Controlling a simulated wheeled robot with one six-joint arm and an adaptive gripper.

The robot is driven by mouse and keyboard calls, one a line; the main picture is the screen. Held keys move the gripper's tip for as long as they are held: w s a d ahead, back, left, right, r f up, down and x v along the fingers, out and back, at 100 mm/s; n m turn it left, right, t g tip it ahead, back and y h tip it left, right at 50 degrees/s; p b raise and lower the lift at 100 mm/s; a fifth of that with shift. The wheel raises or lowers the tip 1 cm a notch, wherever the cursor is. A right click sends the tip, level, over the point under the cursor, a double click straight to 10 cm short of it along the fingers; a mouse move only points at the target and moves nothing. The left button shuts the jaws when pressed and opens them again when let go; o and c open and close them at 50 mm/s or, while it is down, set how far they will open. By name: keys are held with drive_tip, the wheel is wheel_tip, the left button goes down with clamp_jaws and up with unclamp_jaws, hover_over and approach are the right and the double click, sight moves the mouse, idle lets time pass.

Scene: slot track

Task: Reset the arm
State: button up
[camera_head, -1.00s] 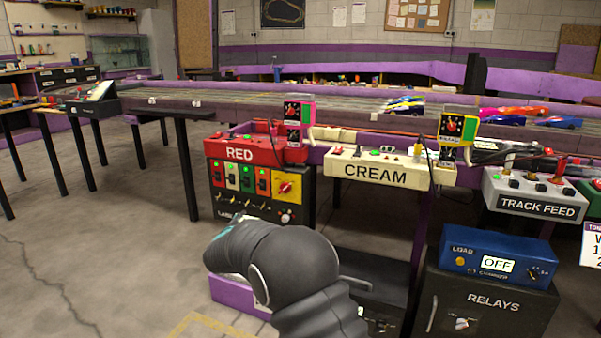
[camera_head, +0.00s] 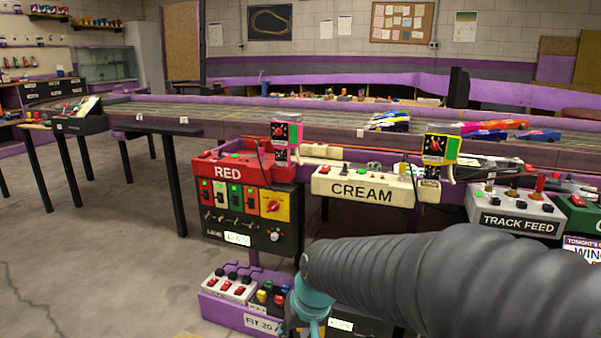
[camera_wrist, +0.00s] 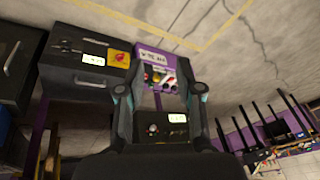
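My arm (camera_head: 430,275), a dark ribbed sleeve, reaches across the lower right of the head view. A teal part (camera_head: 312,300) of its far end shows at the bottom, but the fingers cannot be made out there. In the wrist view my gripper (camera_wrist: 160,93) has its two fingers well apart, with nothing held between them. Beyond and between the fingers is a low purple-edged panel (camera_wrist: 158,56) with coloured switches. How far the fingers are from it cannot be told.
The RED box (camera_head: 250,170), CREAM box (camera_head: 360,187) and TRACK FEED box (camera_head: 515,222) line the track's front edge. A purple switch tray (camera_head: 222,308) stands low beside my arm end. Cars (camera_head: 390,121) sit on the track. Floor at left is clear (camera_head: 90,270).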

drive_tip(key=s+d+r+m+t+h+p, duration=0.1)
drive_tip(key=s+d+r+p, duration=0.1)
drive_tip(key=s+d+r, duration=0.4)
drive_tip(key=s+d+r+m+t+h+p, duration=0.1)
drive_tip(key=s+d+r, duration=0.4)
drive_tip(key=s+d, duration=0.3)
drive_tip(key=d, duration=0.2)
drive_tip(key=shift+s+d+r+t+h+p, duration=0.3)
drive_tip(key=shift+s+d+r+t+p, duration=0.05)
drive_tip(key=shift+s+d+t+p, duration=0.05)
